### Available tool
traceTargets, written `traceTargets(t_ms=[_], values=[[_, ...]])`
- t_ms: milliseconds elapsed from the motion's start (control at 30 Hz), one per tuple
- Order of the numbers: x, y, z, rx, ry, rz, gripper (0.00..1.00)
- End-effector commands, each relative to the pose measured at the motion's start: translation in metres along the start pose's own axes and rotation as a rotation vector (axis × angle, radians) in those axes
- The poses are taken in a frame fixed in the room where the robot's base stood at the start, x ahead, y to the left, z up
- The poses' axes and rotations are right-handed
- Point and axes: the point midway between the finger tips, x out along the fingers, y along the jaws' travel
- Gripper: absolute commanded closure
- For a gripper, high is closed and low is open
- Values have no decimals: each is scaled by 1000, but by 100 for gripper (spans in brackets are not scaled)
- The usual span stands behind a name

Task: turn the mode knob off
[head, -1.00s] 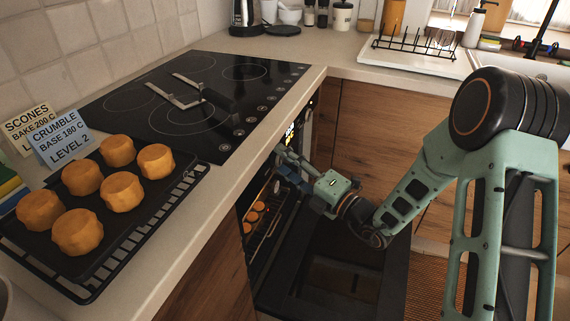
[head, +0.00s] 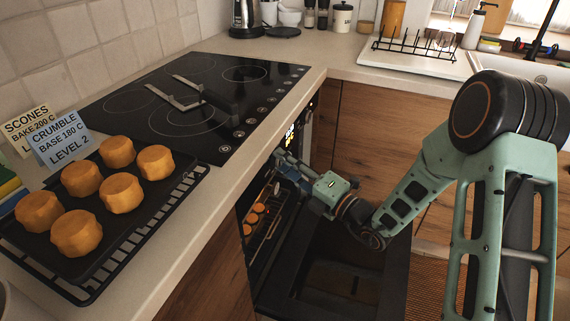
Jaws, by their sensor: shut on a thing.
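The oven's control panel (head: 308,124) faces right under the counter edge, seen at a steep angle, with a small lit display (head: 290,134). My gripper (head: 280,161) is at the panel, just below the display, with its fingers shut on a knob there. The fingers and the counter edge hide the mode knob, so its pointer and marks cannot be read. The oven door (head: 385,285) is folded down open below my arm. Round orange-brown items (head: 254,216) lie on a rack inside the oven.
A tray of scones (head: 95,262) stands on a black rack at the left counter, by two cards (head: 58,138). The black hob (head: 215,95) lies above the oven. The open door takes up the floor space before the oven.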

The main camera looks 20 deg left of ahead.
Motion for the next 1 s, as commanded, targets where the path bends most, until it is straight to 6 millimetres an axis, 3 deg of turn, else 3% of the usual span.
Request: traceTargets(t_ms=[267,1000], values=[[-1,-5,0,-145,-2,62,93],[0,-9,3,-790,-2,328,93]])
